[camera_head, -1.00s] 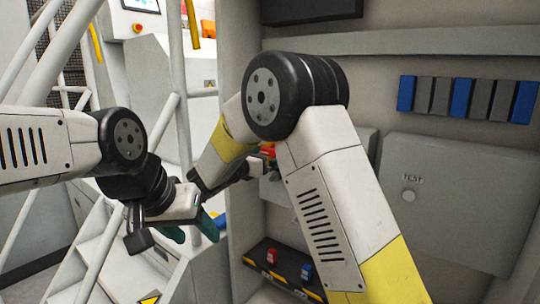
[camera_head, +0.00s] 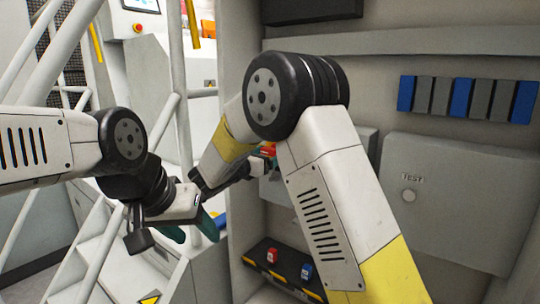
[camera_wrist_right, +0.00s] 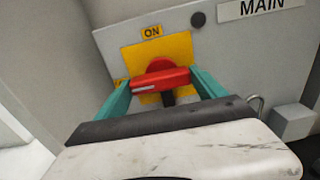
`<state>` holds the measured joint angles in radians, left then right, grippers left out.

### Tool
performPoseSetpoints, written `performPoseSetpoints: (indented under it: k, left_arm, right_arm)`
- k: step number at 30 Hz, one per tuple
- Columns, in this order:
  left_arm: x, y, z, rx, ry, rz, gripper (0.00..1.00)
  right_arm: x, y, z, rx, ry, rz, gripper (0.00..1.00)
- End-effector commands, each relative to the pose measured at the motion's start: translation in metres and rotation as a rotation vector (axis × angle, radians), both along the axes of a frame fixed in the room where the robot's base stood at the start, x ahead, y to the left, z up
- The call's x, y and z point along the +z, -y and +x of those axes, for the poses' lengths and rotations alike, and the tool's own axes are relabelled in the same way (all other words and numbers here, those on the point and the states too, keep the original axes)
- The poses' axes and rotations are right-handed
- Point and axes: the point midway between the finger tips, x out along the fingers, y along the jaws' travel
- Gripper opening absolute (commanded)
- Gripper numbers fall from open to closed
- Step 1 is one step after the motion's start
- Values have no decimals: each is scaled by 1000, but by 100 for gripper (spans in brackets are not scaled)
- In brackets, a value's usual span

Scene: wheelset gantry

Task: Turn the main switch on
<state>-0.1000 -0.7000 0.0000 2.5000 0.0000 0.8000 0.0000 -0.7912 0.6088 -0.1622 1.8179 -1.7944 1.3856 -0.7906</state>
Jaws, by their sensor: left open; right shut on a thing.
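The main switch is a red handle (camera_wrist_right: 160,80) on a yellow plate (camera_wrist_right: 184,50) with an "ON" label (camera_wrist_right: 152,32) above it, in the right wrist view. The handle lies nearly level, tilted slightly. My right gripper (camera_wrist_right: 163,85) is shut on it, with a teal finger at each end. In the head view the red handle (camera_head: 268,150) shows only in part behind my right arm. My left gripper (camera_head: 190,228) is open and empty at the left, in front of the stairs, away from the switch.
A "MAIN" sign (camera_wrist_right: 262,7) is on the panel. A black shelf (camera_head: 283,270) holds a red padlock (camera_head: 272,256) and a blue one (camera_head: 307,270). White railings (camera_head: 175,60) stand at the left.

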Motion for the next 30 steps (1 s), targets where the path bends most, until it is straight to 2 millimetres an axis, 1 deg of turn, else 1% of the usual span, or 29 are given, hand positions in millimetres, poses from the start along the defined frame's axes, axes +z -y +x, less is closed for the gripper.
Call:
performPoseSetpoints:
  k: [5, 11, 30]
  left_arm:
    - [0, 0, 0, 0, 0, 0, 54]
    - [0, 0, 0, 0, 0, 0, 54]
    - [0, 0, 0, 0, 0, 0, 54]
  right_arm:
    - [0, -1, 0, 1, 34, 49, 7]
    - [1, -1, 0, 1, 114, 159, 7]
    - [2, 0, -1, 1, 468, 647, 7]
